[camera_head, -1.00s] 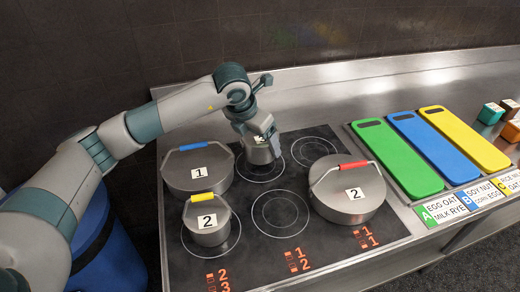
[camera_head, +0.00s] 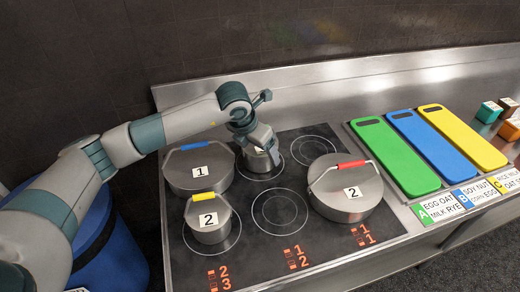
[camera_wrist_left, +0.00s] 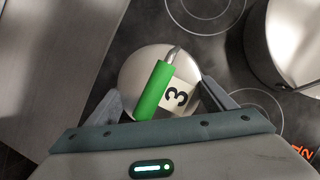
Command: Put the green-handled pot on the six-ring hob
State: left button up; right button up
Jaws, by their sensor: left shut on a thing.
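My left gripper (camera_head: 258,142) is shut on the green-handled pot (camera_head: 259,163), a small steel pot over the back middle ring of the six-ring hob (camera_head: 252,247). In the head view the gripper hides most of the pot. Whether its base touches the glass I cannot tell. In the left wrist view the green handle (camera_wrist_left: 153,90) and a label 3 show on the lid (camera_wrist_left: 135,71), between the two fingers (camera_wrist_left: 163,97). My right gripper is not in view.
A blue-handled pot (camera_head: 199,172) stands close left of the held pot. A yellow-handled pot (camera_head: 209,222) is front left, and a red-handled pot (camera_head: 348,194) front right. The front middle (camera_head: 280,210) and back right (camera_head: 313,151) rings are clear. Coloured boards (camera_head: 395,157) lie to the right.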

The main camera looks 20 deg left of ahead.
aim_at(254, 149)
pick_arm(q)
jog(key=shift+f, duration=0.1)
jog(key=o, duration=1.3)
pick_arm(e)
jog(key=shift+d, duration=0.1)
pick_arm(q)
jog(key=shift+r, duration=0.2)
jog(key=shift+r, duration=0.1)
jog(key=b+v, duration=0.2)
jog(key=v, duration=0.4)
jog(key=shift+s+r, duration=0.1)
jog(key=shift+r, duration=0.05)
jog(key=b+v, duration=0.1)
jog(key=v, duration=0.3)
jog(key=shift+s+a+r, duration=0.1)
jog(key=shift+s+r, duration=0.15)
jog(key=shift+r, duration=0.4)
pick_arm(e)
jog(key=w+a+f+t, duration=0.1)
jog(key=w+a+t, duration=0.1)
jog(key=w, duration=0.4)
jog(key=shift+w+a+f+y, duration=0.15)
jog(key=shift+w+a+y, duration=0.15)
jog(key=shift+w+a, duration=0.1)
